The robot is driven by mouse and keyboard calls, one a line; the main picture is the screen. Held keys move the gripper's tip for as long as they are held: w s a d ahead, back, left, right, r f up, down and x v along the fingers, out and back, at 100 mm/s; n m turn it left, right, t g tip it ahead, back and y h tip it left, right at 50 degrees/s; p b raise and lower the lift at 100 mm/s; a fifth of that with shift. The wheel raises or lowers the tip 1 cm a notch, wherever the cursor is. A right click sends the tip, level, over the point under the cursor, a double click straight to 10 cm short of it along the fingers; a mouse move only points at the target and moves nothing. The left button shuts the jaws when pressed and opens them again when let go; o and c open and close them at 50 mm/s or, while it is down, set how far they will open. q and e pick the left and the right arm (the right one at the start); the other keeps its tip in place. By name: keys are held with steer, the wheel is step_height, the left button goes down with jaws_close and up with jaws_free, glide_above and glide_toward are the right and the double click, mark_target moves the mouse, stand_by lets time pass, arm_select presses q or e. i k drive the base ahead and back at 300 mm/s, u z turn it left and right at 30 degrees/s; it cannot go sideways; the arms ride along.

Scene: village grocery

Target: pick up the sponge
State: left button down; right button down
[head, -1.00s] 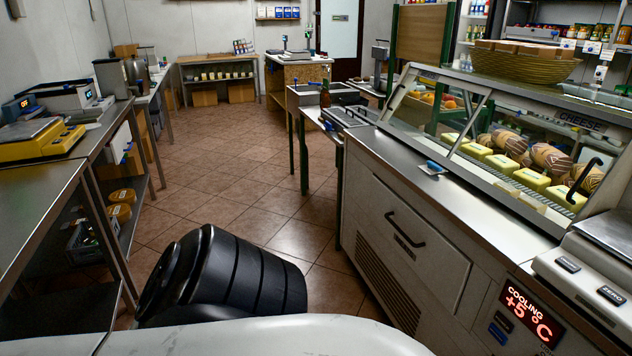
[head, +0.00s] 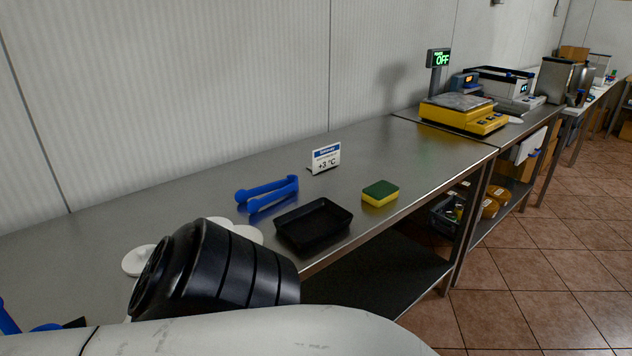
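The sponge (head: 380,193) is a small block, green on top and yellow below. It lies flat on the steel counter (head: 400,158) near its front edge, just right of a black tray (head: 313,224). Nothing touches the sponge. A black ribbed part of my arm and a white arm link fill the lower left of the head view, left of the tray and the sponge. Neither gripper's fingers show.
Blue tongs (head: 268,190) lie behind the tray. A small +3 °C sign (head: 325,159) stands behind the sponge. White round pieces (head: 138,261) lie at left. A yellow scale (head: 464,113) stands further right. The counter around the sponge is clear; tiled floor (head: 535,270) lies open at right.

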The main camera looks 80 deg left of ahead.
mark_target(379, 194)
steer(key=u, duration=2.1)
